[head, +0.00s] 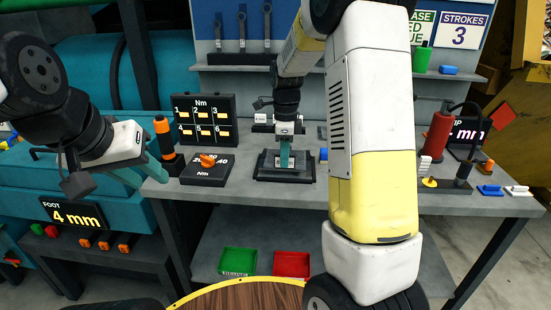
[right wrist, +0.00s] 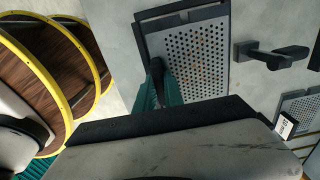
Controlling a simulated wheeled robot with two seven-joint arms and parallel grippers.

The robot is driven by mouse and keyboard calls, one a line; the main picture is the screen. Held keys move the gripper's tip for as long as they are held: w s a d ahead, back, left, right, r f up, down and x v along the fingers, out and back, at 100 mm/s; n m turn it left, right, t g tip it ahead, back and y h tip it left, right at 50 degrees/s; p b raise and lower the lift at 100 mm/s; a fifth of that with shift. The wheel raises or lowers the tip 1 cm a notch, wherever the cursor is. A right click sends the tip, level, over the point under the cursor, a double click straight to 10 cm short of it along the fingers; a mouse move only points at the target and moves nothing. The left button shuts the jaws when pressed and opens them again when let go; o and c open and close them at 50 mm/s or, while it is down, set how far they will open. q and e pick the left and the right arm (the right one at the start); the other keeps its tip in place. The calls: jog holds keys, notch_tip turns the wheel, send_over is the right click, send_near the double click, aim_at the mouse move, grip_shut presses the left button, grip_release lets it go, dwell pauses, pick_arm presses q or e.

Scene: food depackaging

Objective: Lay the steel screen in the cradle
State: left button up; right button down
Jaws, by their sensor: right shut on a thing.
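The steel screen (right wrist: 200,55), a grey perforated plate, lies inside a dark frame in the right wrist view. The dark frame (right wrist: 140,40) looks like the cradle; whether the screen is flat in it or just above it I cannot tell. My right gripper (right wrist: 160,92) is shut on a dark tab at the screen's near edge. In the head view my right gripper (head: 284,152) points down over the dark cradle base (head: 284,178) on the bench, hiding part of it. My left gripper (head: 143,176) hangs at the left, apart from the bench objects, open and empty.
A torque display board (head: 205,118) and a dial box (head: 207,168) stand left of the cradle. A red cylinder (head: 437,135) stands on the right. Green (head: 238,262) and red (head: 291,264) trays sit below. Another perforated plate (right wrist: 298,105) shows in the wrist view.

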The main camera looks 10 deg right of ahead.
jog(key=shift+f, duration=1.45)
jog(key=c, duration=1.5)
grip_release()
jog(key=shift+f, duration=0.15)
jog(key=shift+o, duration=0.2)
